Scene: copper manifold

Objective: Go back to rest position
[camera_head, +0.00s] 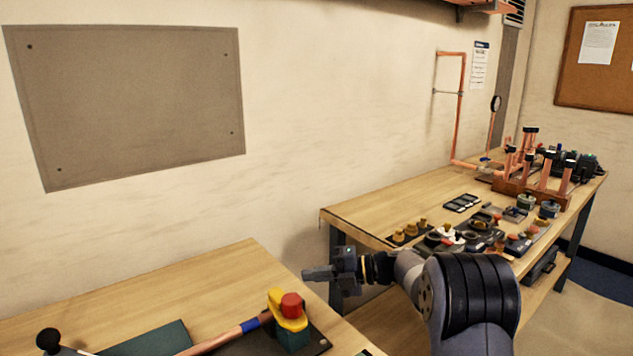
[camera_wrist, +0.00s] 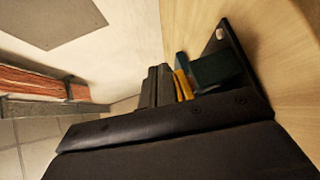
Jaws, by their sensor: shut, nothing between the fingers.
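My gripper (camera_head: 306,274) is shut and empty in the head view. It points left, above the gap between the near bench and the far bench. It appears up and to the right of a yellow fixture (camera_head: 279,314) with a red knob (camera_head: 292,305) on the near bench. In the wrist view, my gripper's dark fingers (camera_wrist: 156,86) are together. The yellow part (camera_wrist: 183,85) and green block (camera_wrist: 213,70) of that fixture show just beyond them, partly hidden. My arm reaches in from the lower right.
The near bench (camera_head: 215,275) holds a copper pipe (camera_head: 222,339) with a blue band. The far bench (camera_head: 380,210) carries trays of fittings and a copper manifold (camera_head: 530,175). A grey panel (camera_head: 125,100) is on the wall. Free air surrounds the gripper's left.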

